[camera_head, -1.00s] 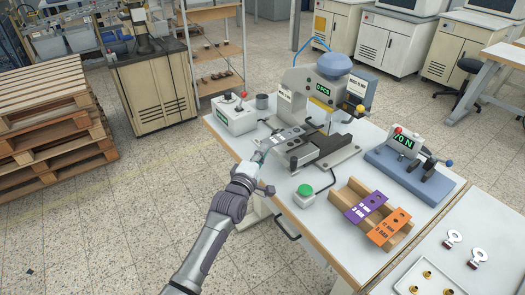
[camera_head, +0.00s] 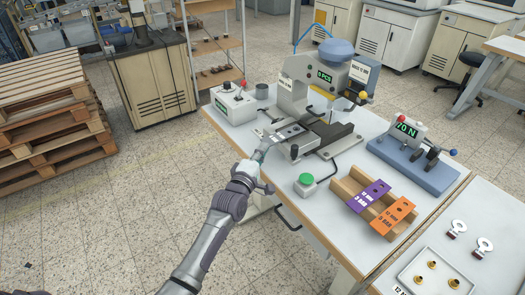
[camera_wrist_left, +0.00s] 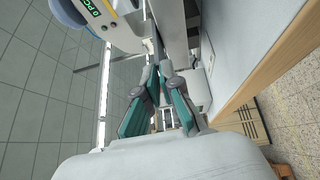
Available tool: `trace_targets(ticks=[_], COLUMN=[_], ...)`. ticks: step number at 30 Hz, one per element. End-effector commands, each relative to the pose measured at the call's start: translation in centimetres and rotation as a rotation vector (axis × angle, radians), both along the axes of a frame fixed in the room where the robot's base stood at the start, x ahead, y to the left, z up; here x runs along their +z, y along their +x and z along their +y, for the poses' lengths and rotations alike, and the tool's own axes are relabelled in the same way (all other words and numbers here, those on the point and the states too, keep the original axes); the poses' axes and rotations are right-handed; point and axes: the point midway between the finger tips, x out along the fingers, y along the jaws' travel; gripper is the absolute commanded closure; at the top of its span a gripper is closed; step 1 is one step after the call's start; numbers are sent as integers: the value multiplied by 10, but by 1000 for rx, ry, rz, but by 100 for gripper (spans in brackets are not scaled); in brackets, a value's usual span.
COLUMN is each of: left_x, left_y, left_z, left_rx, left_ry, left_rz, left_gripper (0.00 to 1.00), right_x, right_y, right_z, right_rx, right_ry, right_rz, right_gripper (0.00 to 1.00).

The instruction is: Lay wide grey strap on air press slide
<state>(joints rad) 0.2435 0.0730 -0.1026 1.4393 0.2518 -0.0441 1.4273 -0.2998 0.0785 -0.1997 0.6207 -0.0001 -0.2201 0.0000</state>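The wide grey strap (camera_head: 286,133), a flat plate with dark marks, lies along the left side of the air press (camera_head: 294,88) at its slide (camera_head: 327,139). Whether it touches the slide I cannot tell. My left gripper (camera_head: 263,151) is at the strap's near end at the table edge. In the left wrist view its teal fingers (camera_wrist_left: 158,72) close together at the tips on the strap, which runs away toward the press. The fingers hide the strap's near end. My right gripper is not in view.
A control box (camera_head: 233,103) stands left of the press, a green button (camera_head: 306,181) in front. A wooden rack (camera_head: 350,188) holds a purple strap (camera_head: 369,195) and an orange strap (camera_head: 394,216). A blue clamp fixture (camera_head: 413,162) stands at right.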

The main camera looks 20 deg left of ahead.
Motion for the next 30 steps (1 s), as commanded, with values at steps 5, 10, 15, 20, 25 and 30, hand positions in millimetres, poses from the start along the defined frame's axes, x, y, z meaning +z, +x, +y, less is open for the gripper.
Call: trace_targets(ticks=[5, 10, 15, 20, 25, 30], left_x=[0, 0, 0, 0, 0, 0], left_y=[0, 2, 4, 5, 6, 6], left_z=[0, -1, -2, -4, -4, -4], left_rx=[0, 0, 0, 0, 0, 0], left_ry=[0, 0, 0, 0, 0, 0], left_rz=[0, -1, -1, 0, 0, 0], left_gripper=[100, 100, 100, 100, 81, 65], right_x=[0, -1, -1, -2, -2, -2], right_y=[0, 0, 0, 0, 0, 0], right_z=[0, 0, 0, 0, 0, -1], right_rx=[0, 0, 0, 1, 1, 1], right_ry=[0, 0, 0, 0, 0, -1], right_rz=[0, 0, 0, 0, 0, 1], right_gripper=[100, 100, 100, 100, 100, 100])
